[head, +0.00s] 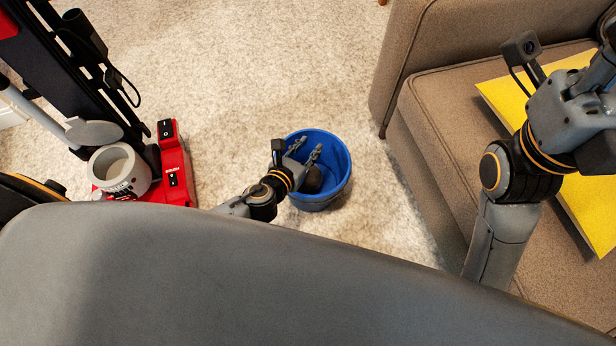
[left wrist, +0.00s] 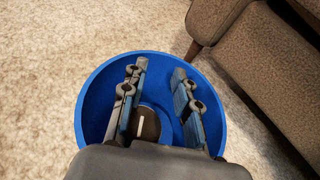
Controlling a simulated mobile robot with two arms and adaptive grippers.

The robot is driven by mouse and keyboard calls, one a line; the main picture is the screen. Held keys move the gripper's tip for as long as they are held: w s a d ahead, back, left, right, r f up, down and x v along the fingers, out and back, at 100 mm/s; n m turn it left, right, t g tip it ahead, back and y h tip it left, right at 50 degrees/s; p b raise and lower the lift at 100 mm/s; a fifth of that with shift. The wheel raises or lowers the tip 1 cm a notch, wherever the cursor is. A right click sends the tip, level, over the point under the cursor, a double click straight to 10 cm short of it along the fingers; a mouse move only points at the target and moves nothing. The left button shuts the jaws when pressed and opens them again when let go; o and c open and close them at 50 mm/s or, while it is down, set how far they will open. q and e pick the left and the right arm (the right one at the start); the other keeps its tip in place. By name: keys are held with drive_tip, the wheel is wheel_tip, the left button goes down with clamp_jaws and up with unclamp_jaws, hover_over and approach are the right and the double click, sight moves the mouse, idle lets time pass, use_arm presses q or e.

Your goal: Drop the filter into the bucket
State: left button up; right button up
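The blue bucket (head: 338,160) stands on the carpet, and its rim (left wrist: 95,90) fills the middle of the left wrist view. My left gripper (head: 308,147) is over the bucket's opening with its fingers apart and nothing between their tips. A dark round piece with a white mark, which looks like the filter (left wrist: 148,125), shows low inside the bucket behind the left finger. In the head view the filter (head: 312,181) is a dark shape beside the gripper, partly covered. My right gripper (head: 595,75) is at the right edge, its fingers not clearly visible.
A brown sofa (head: 425,130) stands right of the bucket, with a yellow sheet (head: 590,205) on its seat. A red machine (head: 177,165) with a pale round cup (head: 120,170) stands to the left. Carpet (head: 260,60) is clear around the bucket and behind it.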

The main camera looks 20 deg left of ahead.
use_arm(q)
drive_tip(key=v, duration=1.2)
idle(0.4)
